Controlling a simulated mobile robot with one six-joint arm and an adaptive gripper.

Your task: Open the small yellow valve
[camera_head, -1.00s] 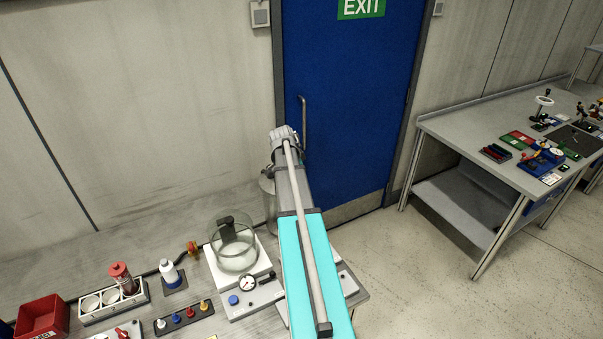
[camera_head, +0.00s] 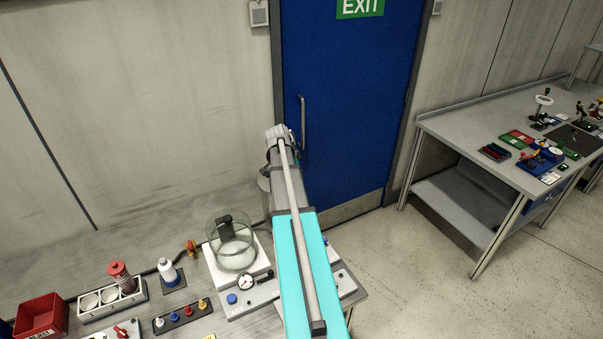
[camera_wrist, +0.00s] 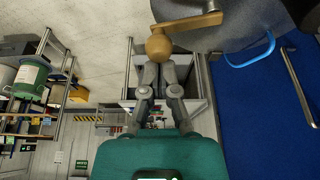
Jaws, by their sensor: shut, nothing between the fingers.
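In the wrist view, a small brass-yellow valve lever (camera_wrist: 190,23) with a round knob (camera_wrist: 158,47) at its end shows at the top centre, against a dark grey rounded body. My gripper (camera_wrist: 158,68) is shut and empty. Its fingertips are just below the knob in the picture; I cannot tell whether they touch it. In the head view my arm hides the gripper and this valve.
A blue handle (camera_wrist: 252,60) curves beside the grey body. A blue door (camera_head: 345,100) stands behind my arm. The bench at lower left holds a glass vessel (camera_head: 231,244), a red bin (camera_head: 40,318) and small fittings. Another workbench (camera_head: 450,130) stands at right, with open floor between.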

